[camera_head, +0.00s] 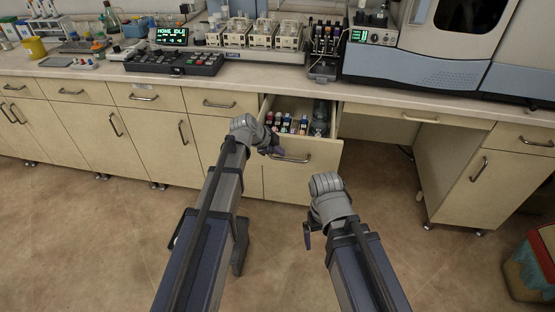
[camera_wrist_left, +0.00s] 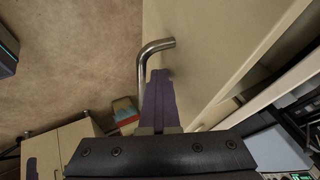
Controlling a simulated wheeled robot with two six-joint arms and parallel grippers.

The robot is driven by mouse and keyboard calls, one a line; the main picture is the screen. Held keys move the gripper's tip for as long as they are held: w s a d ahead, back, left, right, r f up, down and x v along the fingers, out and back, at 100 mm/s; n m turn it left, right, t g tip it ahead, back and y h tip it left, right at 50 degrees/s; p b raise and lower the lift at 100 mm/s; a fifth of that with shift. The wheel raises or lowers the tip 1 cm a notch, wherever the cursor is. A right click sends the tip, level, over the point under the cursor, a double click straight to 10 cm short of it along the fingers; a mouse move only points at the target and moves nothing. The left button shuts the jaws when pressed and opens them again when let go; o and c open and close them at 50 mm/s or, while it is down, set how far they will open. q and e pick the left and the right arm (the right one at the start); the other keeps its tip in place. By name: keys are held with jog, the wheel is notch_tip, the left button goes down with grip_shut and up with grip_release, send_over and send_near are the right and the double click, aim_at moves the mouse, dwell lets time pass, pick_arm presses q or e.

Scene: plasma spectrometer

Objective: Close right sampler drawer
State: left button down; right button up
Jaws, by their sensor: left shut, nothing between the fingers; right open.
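The sampler drawer (camera_head: 322,157) is pulled out from the bench, with several small bottles visible inside. Its metal bar handle (camera_head: 291,159) is on the wooden front panel. My left gripper (camera_head: 275,149) is at the left part of the drawer front, close to the handle's left end. In the left wrist view its purple fingers (camera_wrist_left: 158,98) are together and empty, beside the bent end of the handle (camera_wrist_left: 150,52); I cannot tell whether they touch it. My right gripper (camera_head: 308,234) is open and empty, lower and in front of the drawer, apart from it.
The long bench (camera_head: 213,77) carries a keypad console (camera_head: 174,63), sample racks and a large grey-blue instrument (camera_head: 428,62). Closed cabinets flank the drawer, with an open knee space to its right. A colourful bin (camera_head: 532,268) stands at far right. The floor in front is clear.

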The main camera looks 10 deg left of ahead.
pick_arm(q)
jog(key=w, duration=2.3)
jog(key=shift+d, duration=0.4)
jog(key=shift+r, duration=0.1)
